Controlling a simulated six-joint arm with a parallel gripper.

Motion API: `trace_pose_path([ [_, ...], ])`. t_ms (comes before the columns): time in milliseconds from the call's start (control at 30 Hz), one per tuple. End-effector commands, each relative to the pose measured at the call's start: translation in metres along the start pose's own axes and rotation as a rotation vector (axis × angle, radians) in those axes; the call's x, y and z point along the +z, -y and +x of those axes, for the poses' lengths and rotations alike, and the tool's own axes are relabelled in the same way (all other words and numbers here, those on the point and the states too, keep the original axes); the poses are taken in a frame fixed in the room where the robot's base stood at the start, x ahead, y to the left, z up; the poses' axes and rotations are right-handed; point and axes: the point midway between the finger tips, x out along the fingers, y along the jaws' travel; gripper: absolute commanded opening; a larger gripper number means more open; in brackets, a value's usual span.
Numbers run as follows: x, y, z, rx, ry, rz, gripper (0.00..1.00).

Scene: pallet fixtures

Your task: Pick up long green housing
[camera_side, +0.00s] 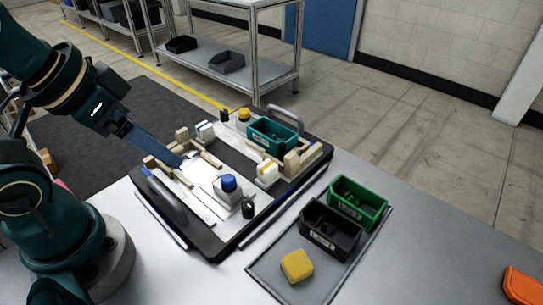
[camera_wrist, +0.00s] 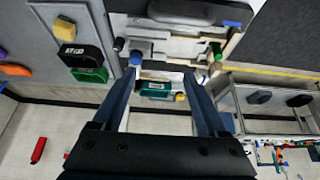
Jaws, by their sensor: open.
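A green open box (camera_side: 358,203) with a label stands on the grey tray at the right, behind a black box. It also shows in the wrist view (camera_wrist: 90,75), left of my fingers. A teal open box (camera_side: 272,135) stands at the far side of the black pallet; it appears between my fingers in the wrist view (camera_wrist: 155,87). I cannot tell which is the long green housing. My gripper (camera_side: 179,160) is open and empty, its blue fingers slanting down over the left side of the pallet, apart from both boxes.
The black pallet (camera_side: 213,250) has raised handles, wooden blocks and small bottles, one with a blue cap (camera_side: 228,184). On the tray (camera_side: 262,270) are the black box (camera_side: 328,230) and a yellow block (camera_side: 297,265). An orange object (camera_side: 522,286) lies at far right.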

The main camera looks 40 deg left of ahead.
Motion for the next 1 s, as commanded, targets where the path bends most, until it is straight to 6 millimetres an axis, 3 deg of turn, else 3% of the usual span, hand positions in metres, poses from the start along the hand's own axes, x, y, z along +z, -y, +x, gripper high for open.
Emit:
trace_pose_path([
  [367, 0.000, 0.000, 0.000, 0.000, 0.000, 0.010, 0.89],
  [533, -0.005, -0.003, -0.003, 0.013, -0.015, 0.127, 0.89],
  [800, -0.059, -0.029, -0.021, 0.111, -0.104, 0.453, 0.89],
  [1000, -0.106, -0.055, -0.020, 0.210, -0.141, 0.692, 0.89],
])
